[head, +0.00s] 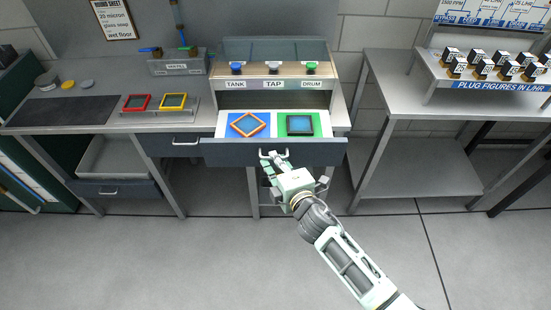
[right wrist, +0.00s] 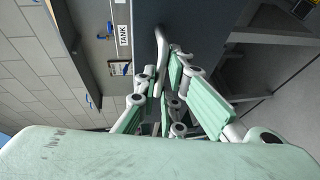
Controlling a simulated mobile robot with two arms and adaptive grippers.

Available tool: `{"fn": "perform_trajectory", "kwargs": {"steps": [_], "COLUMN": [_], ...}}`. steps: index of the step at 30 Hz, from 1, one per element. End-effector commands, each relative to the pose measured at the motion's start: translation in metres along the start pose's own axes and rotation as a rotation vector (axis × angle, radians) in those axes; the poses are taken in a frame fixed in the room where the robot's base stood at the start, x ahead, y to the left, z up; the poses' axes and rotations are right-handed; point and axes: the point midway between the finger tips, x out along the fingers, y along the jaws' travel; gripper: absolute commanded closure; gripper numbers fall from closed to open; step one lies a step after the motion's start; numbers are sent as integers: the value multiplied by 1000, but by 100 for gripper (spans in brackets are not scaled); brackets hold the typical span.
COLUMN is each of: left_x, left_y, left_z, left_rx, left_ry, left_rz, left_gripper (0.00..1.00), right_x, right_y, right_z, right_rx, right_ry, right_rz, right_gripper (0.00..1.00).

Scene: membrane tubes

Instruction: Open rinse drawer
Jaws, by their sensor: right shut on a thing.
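The wide dark drawer (head: 230,156) under the TANK, TAP and DRUM labels stands open. Its white inside shows a blue section holding an orange-framed square (head: 250,124) turned at an angle, and a green section holding a dark-framed square (head: 300,125). My right gripper (head: 274,163) is shut on the drawer's pale bar handle (head: 273,153) at the middle of the front. In the right wrist view the fingers (right wrist: 165,88) close around the handle (right wrist: 160,45), whose gripped part is partly hidden. My left gripper is out of view.
A smaller closed drawer (head: 185,142) is to the left. Red (head: 136,103) and yellow (head: 173,101) frames stand on the counter. A right-hand table (head: 440,113) carries a rack of several dark cubes. The floor in front (head: 150,260) is clear.

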Motion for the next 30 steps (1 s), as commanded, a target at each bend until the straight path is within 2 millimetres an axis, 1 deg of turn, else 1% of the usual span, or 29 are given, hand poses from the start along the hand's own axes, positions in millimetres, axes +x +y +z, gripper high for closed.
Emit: {"fn": "perform_trajectory", "kwargs": {"steps": [1, 5, 12, 13, 19, 27, 30], "left_x": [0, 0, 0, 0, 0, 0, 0], "left_y": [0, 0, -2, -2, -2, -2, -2], "left_z": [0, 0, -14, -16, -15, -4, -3], "left_rx": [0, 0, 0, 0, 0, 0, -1], "left_ry": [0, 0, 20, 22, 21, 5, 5], "left_rz": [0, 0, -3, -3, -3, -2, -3], "left_gripper": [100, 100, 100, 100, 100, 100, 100], "right_x": [1, 1, 1, 1, 1, 1, -2], "right_y": [4, 5, 5, 5, 4, 4, 3], "right_z": [0, 0, 0, 0, 0, 0, 0], "right_rx": [4, 4, 4, 4, 2, 0, 0], "right_ry": [0, 0, 0, 0, 1, 0, 0], "right_rz": [7, 9, 8, 8, 7, 6, 6], "right_gripper": [100, 100, 100, 90, 73, 73, 73]}}
